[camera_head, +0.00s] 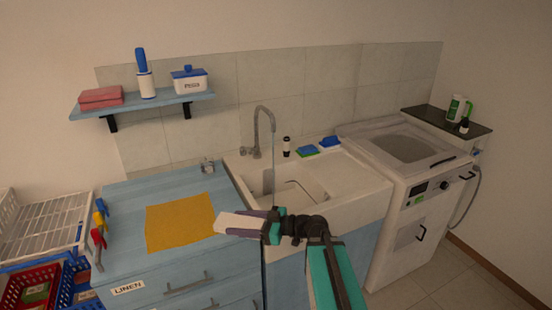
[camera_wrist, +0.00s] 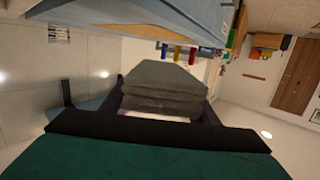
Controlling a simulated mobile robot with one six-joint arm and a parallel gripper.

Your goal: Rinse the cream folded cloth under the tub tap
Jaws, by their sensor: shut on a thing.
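The cream folded cloth (camera_head: 240,224) is held in my gripper (camera_head: 256,227), in front of the tub and left of its basin. In the wrist view the folded layers of the cloth (camera_wrist: 162,85) sit between the two fingers of my gripper (camera_wrist: 163,110), looking grey in shade. The tub tap (camera_head: 264,122) is a grey curved spout at the back of the white tub (camera_head: 345,190). A thin bluish stream of water (camera_head: 273,160) falls from it into the basin. The cloth is apart from the stream. My arm hides part of the tub's front.
A yellow cloth (camera_head: 180,222) lies flat on the blue linen cabinet (camera_head: 125,250). Green and blue sponges (camera_head: 307,151) and a dark-topped bottle (camera_head: 286,147) stand on the tub's back ledge. A washing machine (camera_head: 415,210) stands at right. A blue shelf (camera_head: 145,104) hangs above left.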

